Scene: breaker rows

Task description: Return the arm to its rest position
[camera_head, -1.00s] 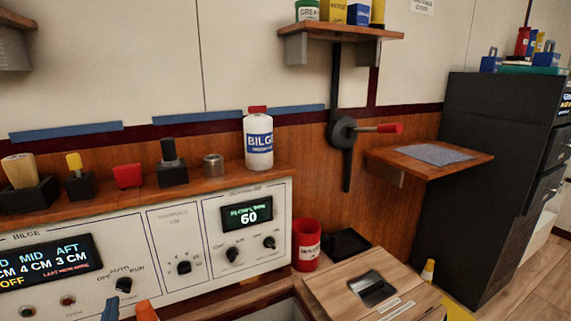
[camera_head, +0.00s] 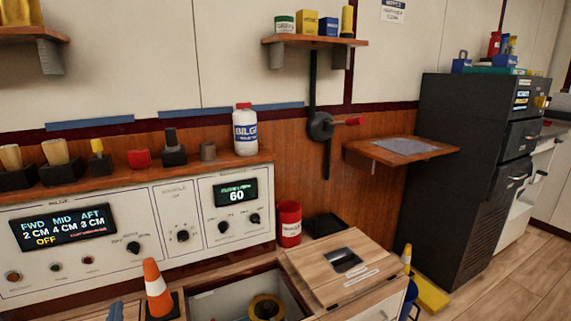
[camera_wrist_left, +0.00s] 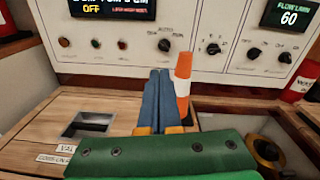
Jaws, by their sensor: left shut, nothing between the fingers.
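My left gripper (camera_head: 115,311) shows only as blue fingertips at the bottom edge of the head view. In the left wrist view its blue fingers (camera_wrist_left: 155,104) are together with nothing between them. They point toward the bilge panel (camera_wrist_left: 140,45) above the wooden counter, left of an orange and white cone (camera_wrist_left: 183,85). The cone also shows in the head view (camera_head: 156,288), just right of the fingertips. I cannot tell whether the fingers touch it. The rest of the left arm is out of the head view. My right gripper is not in view.
An open compartment (camera_head: 225,297) with a round yellow item (camera_head: 265,307) lies right of the cone. Beyond are a wooden lid (camera_head: 318,262), a red container (camera_head: 289,222) and a wall lever (camera_head: 321,126). A ledge above the panel holds a white bottle (camera_head: 245,130).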

